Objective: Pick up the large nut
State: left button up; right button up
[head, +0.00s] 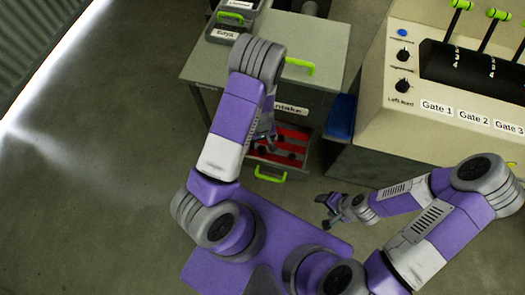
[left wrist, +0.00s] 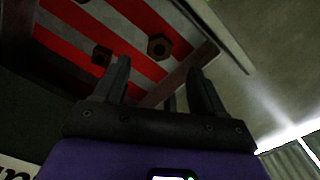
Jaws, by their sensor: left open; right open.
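The open drawer (head: 302,160) has red and light stripes inside and holds dark nuts. In the left wrist view, a dark hexagonal nut (left wrist: 159,46) with a hole lies on the stripes, beyond the gap between my fingers. Another dark nut (left wrist: 102,56) lies left of it, near the left fingertip. I cannot tell for sure which is largest. My left gripper (left wrist: 160,70) is open and empty, pointing into the drawer; in the head view my own arm mostly hides it. My right gripper (head: 328,207) is open and empty, right of the drawer, over the floor.
The drawer's green handle (head: 270,175) faces my base. The grey cabinet (head: 325,75) stands above it. A blue bin (head: 341,116) is right of the cabinet, beside the control console (head: 372,125) with levers. The floor (head: 90,210) at left is clear.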

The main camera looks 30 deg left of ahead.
aim_at(262, 149)
pick_arm(q)
notch_tip(262, 149, down, 8)
jog(key=b, duration=0.3)
jog(key=shift+w+a+r, duration=0.1)
jog(key=shift+r, duration=0.1)
jog(key=c, duration=1.1)
jog(key=shift+c, duration=0.2)
